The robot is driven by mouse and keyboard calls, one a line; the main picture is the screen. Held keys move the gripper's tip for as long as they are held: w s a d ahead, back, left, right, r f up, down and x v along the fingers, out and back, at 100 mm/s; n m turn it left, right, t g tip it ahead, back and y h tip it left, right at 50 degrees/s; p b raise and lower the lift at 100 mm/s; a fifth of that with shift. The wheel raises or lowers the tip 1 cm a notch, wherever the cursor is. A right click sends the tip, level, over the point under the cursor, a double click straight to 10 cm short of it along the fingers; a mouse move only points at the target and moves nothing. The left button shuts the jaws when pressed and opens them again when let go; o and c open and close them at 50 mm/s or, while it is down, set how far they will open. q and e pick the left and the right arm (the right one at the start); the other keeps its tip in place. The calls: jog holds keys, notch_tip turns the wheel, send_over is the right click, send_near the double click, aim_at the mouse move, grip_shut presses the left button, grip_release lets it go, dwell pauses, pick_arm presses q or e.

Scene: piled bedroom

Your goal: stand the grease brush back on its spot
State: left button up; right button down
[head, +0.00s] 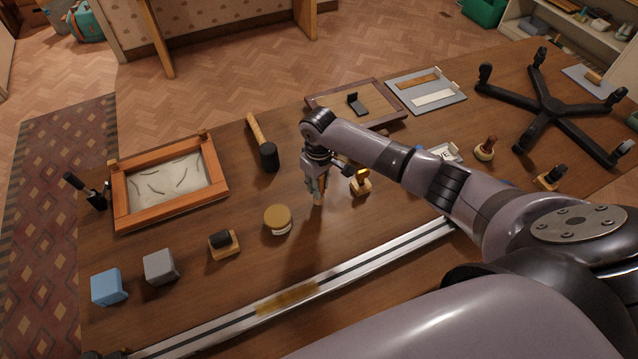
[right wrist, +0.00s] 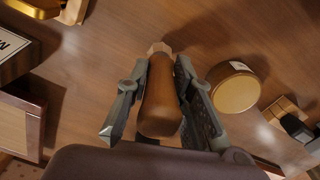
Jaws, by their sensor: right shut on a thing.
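My right gripper (head: 317,187) is shut on a brush-like tool with a brown wooden handle, which I take as the grease brush (head: 318,199). In the right wrist view, the handle (right wrist: 161,100) sits between the two fingers of my right gripper (right wrist: 160,95), with a pale end beyond it. In the head view, its pale lower end is close to the tabletop; I cannot tell whether it touches. A round tin with a tan lid (head: 278,217) stands just left of it and shows in the right wrist view (right wrist: 236,88). No marked spot is identifiable. My left gripper is out of view.
A small wooden stand with a yellow part (head: 361,185) is close on the right. A black-headed mallet (head: 268,155) lies behind. A long metal rail (head: 220,323) crosses the front. A block with a black piece (head: 223,243) is left of the tin. Bare wood surrounds the brush.

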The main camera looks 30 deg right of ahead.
jog(key=shift+f+b, duration=0.45)
jog(key=shift+f, duration=0.5)
jog(key=c, duration=1.3)
grip_release()
notch_tip(320, 180, up, 6)
jog(key=p, duration=0.5)
jog(key=shift+f+p, duration=0.25)
jog(key=shift+p, duration=0.15)
jog(key=shift+r, duration=1.25)
